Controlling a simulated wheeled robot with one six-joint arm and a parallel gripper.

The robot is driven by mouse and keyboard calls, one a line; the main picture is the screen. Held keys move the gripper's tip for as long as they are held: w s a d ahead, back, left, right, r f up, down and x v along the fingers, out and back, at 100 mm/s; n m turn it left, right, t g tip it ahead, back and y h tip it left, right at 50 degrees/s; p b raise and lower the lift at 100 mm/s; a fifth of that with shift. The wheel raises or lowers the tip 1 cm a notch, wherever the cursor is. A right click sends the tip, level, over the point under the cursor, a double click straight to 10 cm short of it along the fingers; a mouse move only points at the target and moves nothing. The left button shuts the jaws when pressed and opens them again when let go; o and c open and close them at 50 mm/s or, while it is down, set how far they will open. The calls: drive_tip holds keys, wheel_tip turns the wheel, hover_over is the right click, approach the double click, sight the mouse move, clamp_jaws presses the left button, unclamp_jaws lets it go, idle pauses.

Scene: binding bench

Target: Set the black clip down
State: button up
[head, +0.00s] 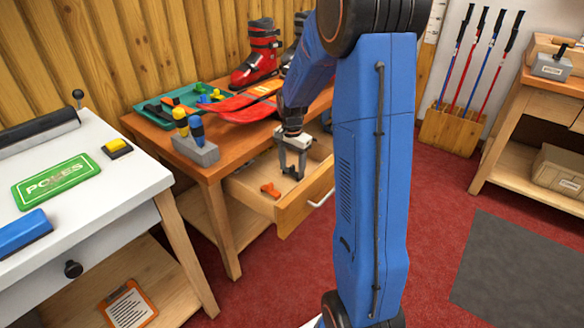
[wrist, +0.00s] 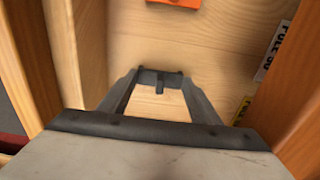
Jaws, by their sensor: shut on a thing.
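My gripper (head: 291,172) reaches down into the open wooden drawer (head: 304,205) of the orange-topped bench. In the wrist view my gripper (wrist: 160,75) is shut on a small dark piece, the black clip (wrist: 160,84), between its fingertips. The clip is just above the drawer's wooden floor; I cannot tell whether it touches it.
An orange clip (head: 270,190) lies on the drawer floor, also in the wrist view (wrist: 174,2). Labels (wrist: 274,52) show along the drawer's right side in the wrist view. A grey holder (head: 196,151) with screwdriver-like handles and a green tray (head: 165,122) stand on the bench.

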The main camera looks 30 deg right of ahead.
sight(292, 166)
drive_tip(key=o, duration=1)
drive_tip(key=shift+f, duration=0.1)
drive_tip(key=shift+o, duration=0.2)
wheel_tip(292, 166, up, 12)
drive_tip(key=s+a+r+n+t, duration=0.1)
drive_tip(key=s+a+r+n, duration=0.2)
drive_tip(key=s+a+r, duration=0.25)
drive_tip(key=s+a+n+t, duration=0.1)
drive_tip(key=s+a+n, duration=0.2)
drive_tip(key=s, duration=0.5)
drive_tip(key=s+a+n+t, duration=0.1)
drive_tip(key=s+a+n, duration=0.2)
drive_tip(key=s, duration=0.6)
drive_tip(key=s+a+n+t, duration=0.1)
drive_tip(key=s+a+n, duration=0.3)
drive_tip(key=s, duration=0.4)
drive_tip(key=shift+s+n+t, duration=0.2)
drive_tip(key=shift+n+t, duration=0.2)
drive_tip(key=shift+n, duration=0.1)
